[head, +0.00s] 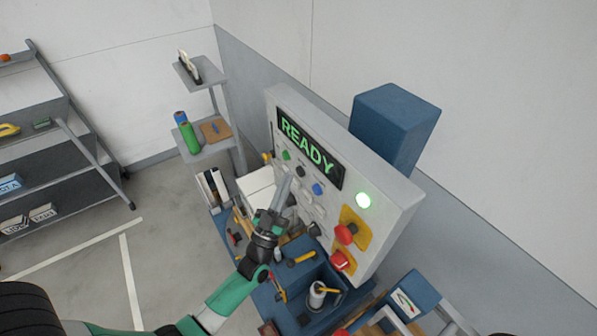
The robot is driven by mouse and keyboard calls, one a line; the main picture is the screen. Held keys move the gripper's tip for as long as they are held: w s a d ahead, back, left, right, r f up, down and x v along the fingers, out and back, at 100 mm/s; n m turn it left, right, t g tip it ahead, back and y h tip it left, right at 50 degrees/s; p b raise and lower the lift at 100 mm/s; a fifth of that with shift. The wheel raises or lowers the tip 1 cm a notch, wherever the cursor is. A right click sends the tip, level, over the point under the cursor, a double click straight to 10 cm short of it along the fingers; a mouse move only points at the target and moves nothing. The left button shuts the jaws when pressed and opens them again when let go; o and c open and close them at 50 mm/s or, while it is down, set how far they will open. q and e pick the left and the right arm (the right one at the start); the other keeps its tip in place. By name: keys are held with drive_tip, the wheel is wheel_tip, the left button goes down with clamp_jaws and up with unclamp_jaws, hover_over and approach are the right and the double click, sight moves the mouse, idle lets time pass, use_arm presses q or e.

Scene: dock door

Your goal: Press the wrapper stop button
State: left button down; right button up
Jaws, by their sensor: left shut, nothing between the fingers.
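A light grey control panel (393,200) stands upright with a screen (306,148) reading READY in green. Two red mushroom buttons sit low on its right side: an upper red button (346,233) on a yellow plate and a lower red button (341,261), also on yellow. I cannot read which one is the wrapper stop. A green (287,155), a black (301,171) and a blue button (319,189) sit under the screen. My left gripper (284,190) is shut and empty in front of the panel's lower left, left of the red buttons. Contact with the panel cannot be told.
Below is a blue bench with an open bin (322,304) holding a white cylinder (317,294). A grey shelf stand (208,150) is behind left. A blue box (398,122) is behind the panel.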

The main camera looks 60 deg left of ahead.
use_arm(q)
drive_tip(key=shift+w, duration=0.1)
drive_tip(key=shift+w, duration=0.35)
drive_tip(key=shift+w+b, duration=0.5)
drive_tip(key=shift+b, duration=0.05)
idle(0.7)
drive_tip(key=shift+s, duration=0.95)
drive_tip(key=s+p, duration=0.1)
drive_tip(key=s, duration=0.4)
drive_tip(key=shift+d, duration=0.2)
